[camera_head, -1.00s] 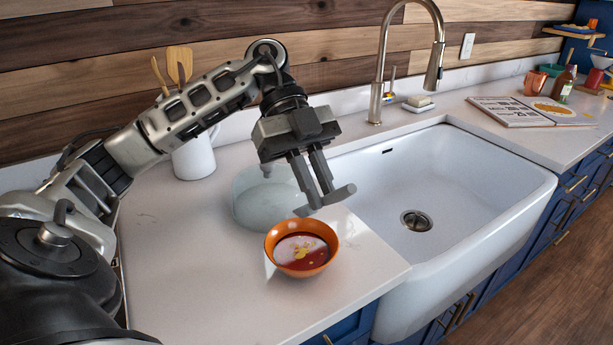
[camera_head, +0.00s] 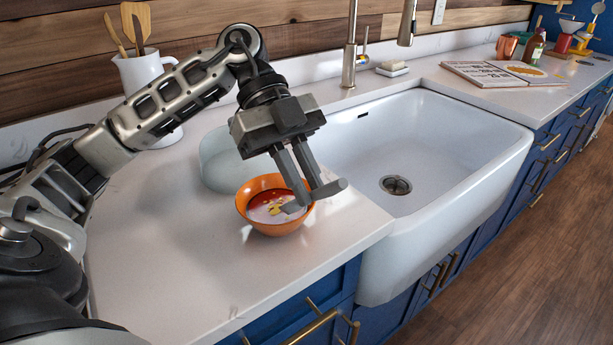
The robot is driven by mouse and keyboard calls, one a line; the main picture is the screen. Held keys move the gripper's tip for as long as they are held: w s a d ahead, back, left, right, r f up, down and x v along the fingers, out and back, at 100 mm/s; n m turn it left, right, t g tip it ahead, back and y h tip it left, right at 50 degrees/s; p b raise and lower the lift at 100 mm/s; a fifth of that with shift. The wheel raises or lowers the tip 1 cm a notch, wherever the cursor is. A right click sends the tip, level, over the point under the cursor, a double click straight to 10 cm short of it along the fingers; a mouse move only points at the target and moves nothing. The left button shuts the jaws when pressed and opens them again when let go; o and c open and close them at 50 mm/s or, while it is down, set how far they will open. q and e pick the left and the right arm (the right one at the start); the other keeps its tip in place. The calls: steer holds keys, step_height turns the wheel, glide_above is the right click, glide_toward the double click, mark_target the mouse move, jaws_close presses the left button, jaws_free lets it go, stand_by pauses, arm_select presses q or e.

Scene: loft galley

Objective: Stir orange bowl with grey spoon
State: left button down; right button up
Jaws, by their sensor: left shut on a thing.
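The orange bowl (camera_head: 268,228) sits upright on the white counter, left of the sink, with red liquid, a pale patch and yellow bits in it. My left gripper (camera_head: 304,190) points down over the bowl's right rim, shut on the grey spoon (camera_head: 332,188). The spoon lies across the fingertips. One end sticks out to the right past the rim, and the other end is over the bowl's contents. I cannot tell whether it touches the liquid. My right gripper is not in view.
A white crock (camera_head: 145,75) with wooden utensils is at the back left. The white sink (camera_head: 440,135) with its tap (camera_head: 350,55) lies to the right. The counter in front of the bowl is clear.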

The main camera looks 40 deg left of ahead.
arm_select(q)
steer(key=shift+w+a+f+b, duration=0.15)
steer(key=shift+a+f+b, duration=0.15)
steer(key=shift+a+f, duration=0.3)
steer(key=shift+w+a+f+b, duration=0.15)
steer(key=shift+a+f+b, duration=0.1)
steer(key=shift+a+f, duration=0.3)
steer(key=shift+w+a+f, duration=0.15)
steer(key=shift+a+f, duration=0.3)
steer(key=shift+f, duration=0.25)
steer(key=shift+a+f+b, duration=0.2)
steer(key=shift+a+b, duration=0.05)
steer(key=shift+b, duration=0.05)
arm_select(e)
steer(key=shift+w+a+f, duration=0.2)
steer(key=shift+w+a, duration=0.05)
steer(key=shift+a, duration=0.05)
arm_select(q)
steer(key=shift+w+a, duration=0.1)
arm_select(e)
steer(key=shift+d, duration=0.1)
